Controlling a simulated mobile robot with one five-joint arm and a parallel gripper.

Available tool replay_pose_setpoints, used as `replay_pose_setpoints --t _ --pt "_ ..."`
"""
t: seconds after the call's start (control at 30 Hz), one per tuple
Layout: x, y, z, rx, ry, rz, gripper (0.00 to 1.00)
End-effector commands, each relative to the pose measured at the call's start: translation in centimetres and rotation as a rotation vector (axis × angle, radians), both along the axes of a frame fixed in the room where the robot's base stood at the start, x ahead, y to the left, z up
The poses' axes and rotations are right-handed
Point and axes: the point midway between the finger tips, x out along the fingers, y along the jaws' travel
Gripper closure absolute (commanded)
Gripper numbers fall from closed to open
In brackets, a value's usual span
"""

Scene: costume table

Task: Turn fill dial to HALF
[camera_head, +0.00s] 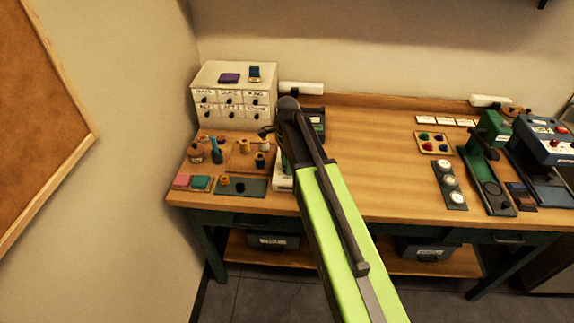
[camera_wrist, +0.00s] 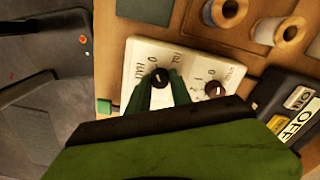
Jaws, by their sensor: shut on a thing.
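The fill dial (camera_wrist: 160,77) is a round black knob on a white panel (camera_wrist: 137,50) in the wrist view. HALF is printed to its lower left, FULL above right and 0 between them. A small pale mark shows on the knob; I cannot tell exactly where it points. My gripper (camera_wrist: 162,82) has its two green fingers on either side of the knob, shut on it. In the head view my arm hides most of the panel (camera_head: 283,183) and the knob.
A second dark knob (camera_wrist: 215,88) sits close on the right of the same panel. A dark box with ON and OFF labels (camera_wrist: 290,120) stands beyond it. Spools (camera_wrist: 224,12) lie above. A small-drawer cabinet (camera_head: 233,95) stands behind; the table's middle (camera_head: 370,150) is clear.

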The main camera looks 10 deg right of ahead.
Motion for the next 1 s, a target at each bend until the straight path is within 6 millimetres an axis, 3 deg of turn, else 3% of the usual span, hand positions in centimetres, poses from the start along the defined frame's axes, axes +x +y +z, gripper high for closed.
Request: replay_pose_setpoints --t 1.0 --pt "0.12 -0.02 0.00 0.000 -0.004 0.831 1.00"
